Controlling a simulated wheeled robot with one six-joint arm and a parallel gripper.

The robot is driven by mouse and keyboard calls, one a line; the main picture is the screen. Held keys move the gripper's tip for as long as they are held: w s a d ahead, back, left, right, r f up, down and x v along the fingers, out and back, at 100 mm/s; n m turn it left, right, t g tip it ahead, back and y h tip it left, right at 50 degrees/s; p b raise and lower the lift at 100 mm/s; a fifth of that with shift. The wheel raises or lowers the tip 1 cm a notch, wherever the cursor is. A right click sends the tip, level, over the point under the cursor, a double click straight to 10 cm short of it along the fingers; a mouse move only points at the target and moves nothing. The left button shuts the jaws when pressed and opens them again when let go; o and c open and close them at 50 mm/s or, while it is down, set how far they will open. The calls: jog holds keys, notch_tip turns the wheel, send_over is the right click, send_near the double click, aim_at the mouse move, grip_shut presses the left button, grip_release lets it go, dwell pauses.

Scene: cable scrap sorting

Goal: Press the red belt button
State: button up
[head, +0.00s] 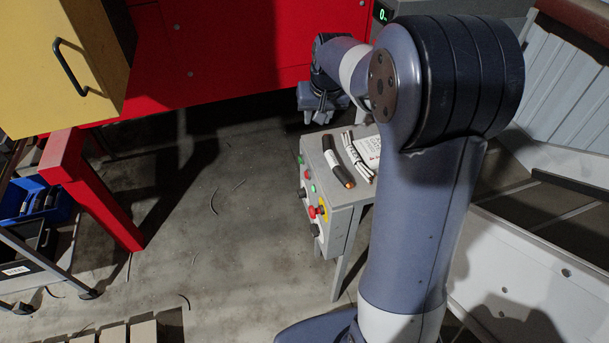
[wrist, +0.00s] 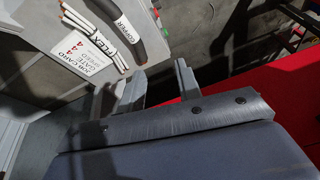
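The grey control box (head: 345,192) stands on legs in the middle of the head view. Its slanted front carries small red, green and black controls. My gripper (head: 321,112) is beyond the far end of the box, apart from the buttons. In the wrist view my gripper (wrist: 159,72) has its two fingers apart with nothing between them. The box's top shows there, with its button face only an edge-on sliver.
On the box top lie a dark cable piece (head: 337,160), a bundle of thin wires (head: 357,157) and a white job card (head: 369,152). A red bench (head: 230,45) stands behind, a blue bin (head: 40,200) at left. Floor before the buttons is mostly clear, with scraps.

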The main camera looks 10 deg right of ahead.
grip_shut()
dwell(0.7)
